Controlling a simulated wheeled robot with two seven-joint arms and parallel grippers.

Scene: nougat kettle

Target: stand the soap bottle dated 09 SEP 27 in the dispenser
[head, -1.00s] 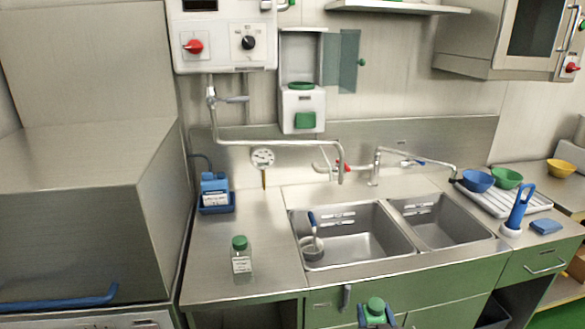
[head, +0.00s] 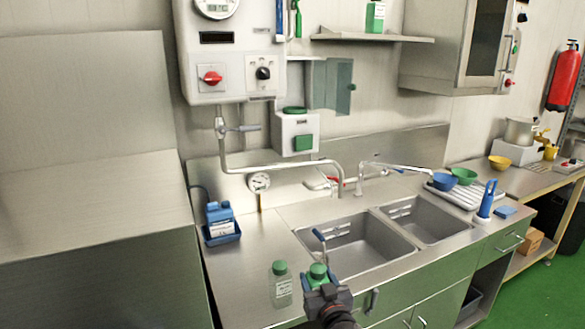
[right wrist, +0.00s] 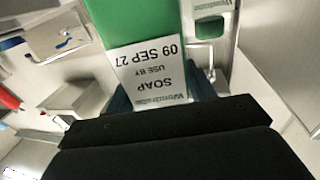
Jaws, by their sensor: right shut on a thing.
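My right gripper (head: 322,287) is shut on a green soap bottle (head: 318,272), seen at the counter's front edge. In the right wrist view, the held bottle (right wrist: 138,22) has a white label reading SOAP, USE BY 09 SEP 27, upside down in the picture. The dispenser (head: 297,135) is a white wall box with a green push plate; its tinted door (head: 342,86) stands open to the right. A pale bottle with a green cap (head: 282,288) stands on the counter just left of the held bottle. My left gripper is not in view.
A bent tap pipe (head: 270,168) runs below the dispenser. The double sink (head: 360,248) is to the right. A green bottle (head: 376,17) stands on the wall shelf. The left counter is mostly clear.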

